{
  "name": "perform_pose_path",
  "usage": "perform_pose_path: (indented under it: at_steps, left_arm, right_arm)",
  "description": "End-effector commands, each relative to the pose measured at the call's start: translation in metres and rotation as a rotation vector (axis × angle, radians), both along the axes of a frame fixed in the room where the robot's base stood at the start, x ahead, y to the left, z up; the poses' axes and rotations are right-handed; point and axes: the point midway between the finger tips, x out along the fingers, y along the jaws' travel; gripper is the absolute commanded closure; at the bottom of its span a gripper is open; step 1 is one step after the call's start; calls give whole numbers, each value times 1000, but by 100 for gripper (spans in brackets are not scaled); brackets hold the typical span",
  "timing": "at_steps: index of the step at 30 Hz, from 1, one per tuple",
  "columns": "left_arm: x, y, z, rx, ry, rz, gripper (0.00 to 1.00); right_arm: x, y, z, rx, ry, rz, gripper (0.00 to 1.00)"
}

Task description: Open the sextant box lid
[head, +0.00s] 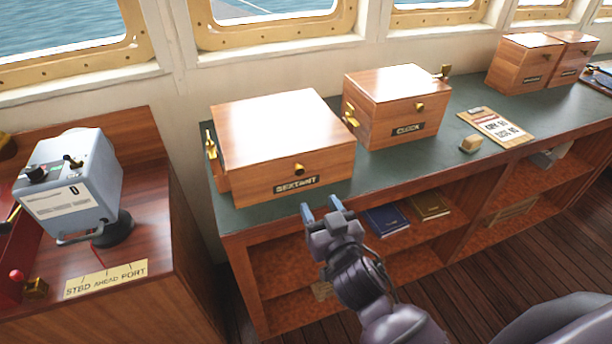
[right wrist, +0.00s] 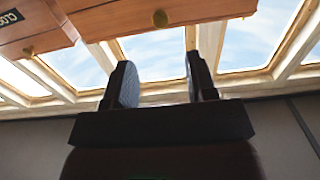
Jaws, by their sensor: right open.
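The sextant box (head: 275,150) is a wooden box on the green counter top, with its lid shut. A dark label reading SEXTANT (head: 297,184) and a small brass knob (head: 299,167) are on its front. My right gripper (head: 322,209) is open and empty, in front of and a little below the box's front right corner, apart from it. In the right wrist view the fingers (right wrist: 160,85) are spread, and a wooden box with a brass knob (right wrist: 160,18) shows above them. My left gripper is in neither view.
The clock box (head: 395,105) stands right of the sextant box. Blue and brown books (head: 387,220) lie on the shelf below. A grey device (head: 75,185) stands on the left console.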

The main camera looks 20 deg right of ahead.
Motion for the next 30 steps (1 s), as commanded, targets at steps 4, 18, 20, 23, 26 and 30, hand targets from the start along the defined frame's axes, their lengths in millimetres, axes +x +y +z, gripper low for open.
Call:
perform_pose_path:
  at_steps: [4, 18, 20, 23, 26, 30]
  left_arm:
    - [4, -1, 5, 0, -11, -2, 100]
    - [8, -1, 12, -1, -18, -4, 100]
    - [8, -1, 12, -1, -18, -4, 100]
    - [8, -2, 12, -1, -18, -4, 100]
    - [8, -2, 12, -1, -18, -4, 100]
    - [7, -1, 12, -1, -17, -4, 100]
  right_arm:
    - [15, 1, 1, -3, -1, 0, 48]
    - [84, 3, 0, -3, 0, 0, 48]
    - [90, 3, 0, -4, 1, 0, 48]
    - [98, 3, 0, -3, 2, 0, 48]
    - [102, 3, 0, -2, 1, 0, 48]
    - [104, 3, 0, -2, 2, -1, 48]
